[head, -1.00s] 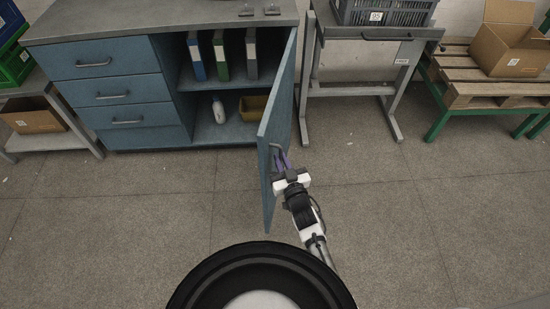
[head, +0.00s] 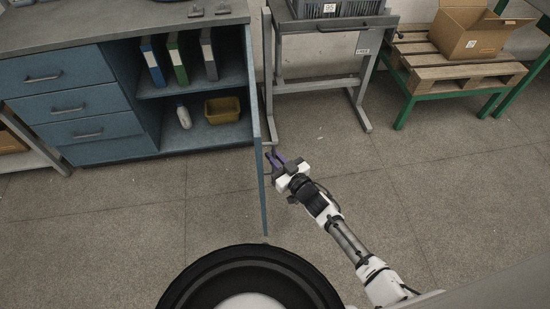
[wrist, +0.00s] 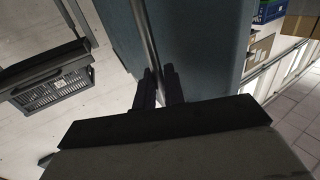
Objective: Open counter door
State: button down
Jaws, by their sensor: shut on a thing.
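The blue counter door (head: 258,125) stands wide open, swung out toward me and seen nearly edge-on in the head view. Its blue face (wrist: 205,50) fills the middle of the wrist view. My gripper (head: 274,157) is on the right side of the door. In the wrist view, the gripper (wrist: 159,88) is shut on the metal bar handle (wrist: 147,35), with the dark fingers on either side of it. The handle is hard to make out in the head view. The open counter (head: 95,60) shows its inside shelves.
Binders (head: 178,60), a white bottle (head: 183,115) and a yellow bin (head: 222,110) sit inside. A grey stand (head: 320,85) with a crate is close behind the door; a pallet table (head: 455,75) is farther right. The floor to the right is clear.

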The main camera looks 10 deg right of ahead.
jog(key=shift+w+r, duration=0.15)
jog(key=shift+r, duration=0.3)
jog(key=c, duration=1.5)
grip_release()
jog(key=shift+f, duration=0.1)
jog(key=shift+s+d+f, duration=0.1)
jog(key=shift+s, duration=0.1)
